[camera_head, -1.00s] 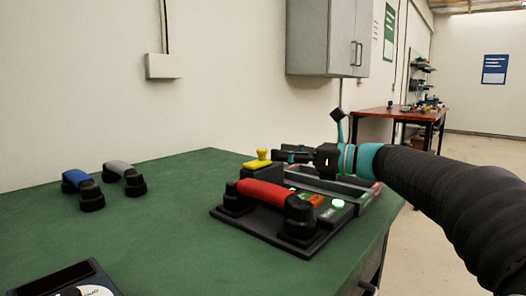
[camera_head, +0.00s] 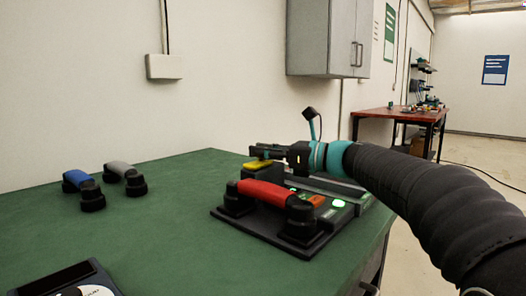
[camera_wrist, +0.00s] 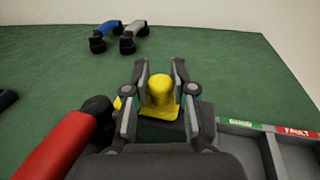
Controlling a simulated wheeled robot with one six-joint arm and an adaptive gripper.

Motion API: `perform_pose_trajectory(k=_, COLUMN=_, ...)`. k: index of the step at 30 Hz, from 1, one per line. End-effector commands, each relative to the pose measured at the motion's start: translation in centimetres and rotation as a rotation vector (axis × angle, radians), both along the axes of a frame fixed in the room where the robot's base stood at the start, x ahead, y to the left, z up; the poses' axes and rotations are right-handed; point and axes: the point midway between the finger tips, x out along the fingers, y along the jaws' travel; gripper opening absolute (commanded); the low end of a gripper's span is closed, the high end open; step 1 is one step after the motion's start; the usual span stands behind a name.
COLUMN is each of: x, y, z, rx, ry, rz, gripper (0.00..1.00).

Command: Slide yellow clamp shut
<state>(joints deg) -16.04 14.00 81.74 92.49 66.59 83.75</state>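The yellow clamp (camera_wrist: 160,88) has a rounded knob on a flat base. In the wrist view it lies between the two fingers of my gripper (camera_wrist: 160,82), which stand apart with a gap visible on each side of the knob. In the head view the clamp (camera_head: 257,164) shows only low down, its knob hidden behind my gripper (camera_head: 262,152). The clamp sits at the back of the dark base unit (camera_head: 300,247), behind the red handset (camera_head: 268,194). The red handset (camera_wrist: 62,145) is at the left in the wrist view.
A tray with compartments marked green and "FAULT" (camera_wrist: 297,132) lies right of my gripper. Blue (camera_head: 76,178) and grey (camera_head: 119,169) handsets stand on the green table (camera_head: 160,230) at the left. A dark device (camera_head: 70,281) lies at the front. The table's middle is clear.

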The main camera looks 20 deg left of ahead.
Motion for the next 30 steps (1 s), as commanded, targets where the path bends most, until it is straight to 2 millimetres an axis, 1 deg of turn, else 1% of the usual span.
perform_pose_trajectory(k=5, x=0.0, y=0.0, z=0.0, rx=0.000, ry=0.000, rz=0.000, gripper=0.00)
perform_pose_trajectory(k=8, x=-0.5, y=0.2, z=0.1, rx=0.000, ry=0.000, rz=0.001, gripper=0.00)
perform_pose_trajectory(k=15, x=-4.0, y=1.7, z=0.1, rx=0.000, ry=-0.001, rz=0.003, gripper=0.00)
perform_pose_trajectory(k=18, x=-4.8, y=2.0, z=0.0, rx=0.000, ry=-0.001, rz=0.001, gripper=0.00)
perform_pose_trajectory(k=28, x=-5.3, y=2.3, z=0.0, rx=-0.001, ry=0.000, rz=0.008, gripper=0.00)
perform_pose_trajectory(k=29, x=-5.3, y=2.3, z=0.0, rx=-0.001, ry=0.000, rz=0.008, gripper=0.32)
perform_pose_trajectory(k=30, x=-5.3, y=2.3, z=0.0, rx=-0.001, ry=0.000, rz=0.009, gripper=0.42)
